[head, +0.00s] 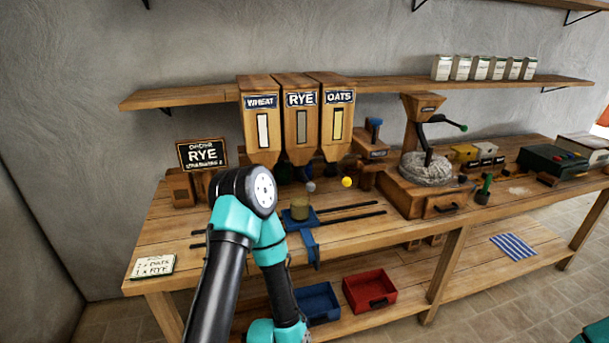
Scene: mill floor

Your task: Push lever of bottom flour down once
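Three wooden flour dispensers hang from the shelf: WHEAT (259,95), RYE (300,125) and OATS (338,105). A grey knob (310,187) and a yellow knob (346,182) show below them, apparently lever ends; the area below WHEAT is largely hidden by my arm. A card (152,266) on the left of the bench lists OATS above RYE; its numbers are hard to read. A black sign (203,154) reads RYE in large letters. One of my arms stands bent in front of the bench. Neither gripper shows.
A cup (299,208) stands on a blue carriage (311,219) beside dark rails (348,208). A mill (418,170) stands right of the dispensers. Blue (318,300) and red (369,290) bins sit on the lower shelf. My arm blocks the bench's left middle.

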